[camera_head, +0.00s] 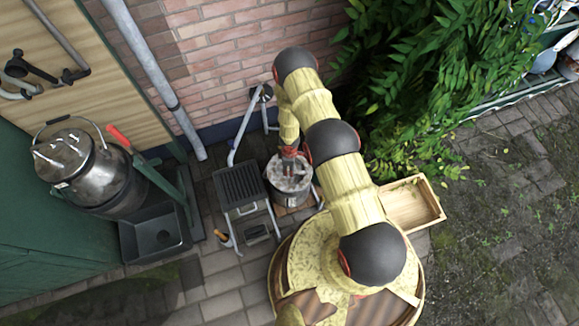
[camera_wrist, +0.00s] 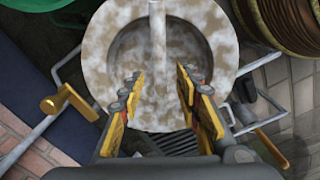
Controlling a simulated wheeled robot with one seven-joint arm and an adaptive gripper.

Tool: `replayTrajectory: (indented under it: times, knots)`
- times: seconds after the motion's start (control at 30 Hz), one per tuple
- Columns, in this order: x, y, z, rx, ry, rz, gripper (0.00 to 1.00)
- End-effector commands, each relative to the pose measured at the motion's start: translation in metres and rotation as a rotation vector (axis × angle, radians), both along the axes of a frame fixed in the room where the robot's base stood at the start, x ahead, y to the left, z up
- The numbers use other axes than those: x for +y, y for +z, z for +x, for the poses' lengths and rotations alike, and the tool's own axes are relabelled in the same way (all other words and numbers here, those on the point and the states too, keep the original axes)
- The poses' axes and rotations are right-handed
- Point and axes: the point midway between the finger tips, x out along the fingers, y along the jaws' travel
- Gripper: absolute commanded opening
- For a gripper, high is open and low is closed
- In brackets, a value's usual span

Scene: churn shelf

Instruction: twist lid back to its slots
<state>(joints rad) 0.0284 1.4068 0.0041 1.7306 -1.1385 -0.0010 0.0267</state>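A round, mottled grey-white lid (camera_head: 284,183) tops a grey can standing on the paving below my gripper. In the wrist view the lid (camera_wrist: 100,50) has a wide rim and a sunken middle crossed by an upright bar (camera_wrist: 157,45). My gripper (camera_wrist: 158,84) is open over the lid, its orange-and-grey fingers either side of the bar's line, with gaps showing; contact cannot be told. In the head view my gripper (camera_head: 290,155) hides part of the lid. The lid's slots cannot be made out.
A black-topped metal stand (camera_head: 241,184) is close left of the can. A dark tray (camera_head: 155,235) lies below the churn. A wooden crate (camera_head: 411,204) is at right, beside leafy bushes (camera_head: 425,75). A brick wall (camera_head: 225,45) stands behind. Open paving lies at far right.

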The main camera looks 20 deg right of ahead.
Motion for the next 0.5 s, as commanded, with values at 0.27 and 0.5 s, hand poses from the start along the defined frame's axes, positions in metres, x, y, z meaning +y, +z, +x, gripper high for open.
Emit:
replayTrajectory:
  times: [0.27, 0.5]
  knots:
    - [0.000, -0.033, 0.000, 0.000, 0.000, -0.001, 0.33]
    - [0.000, -0.036, 0.000, 0.000, -0.002, -0.001, 0.33]
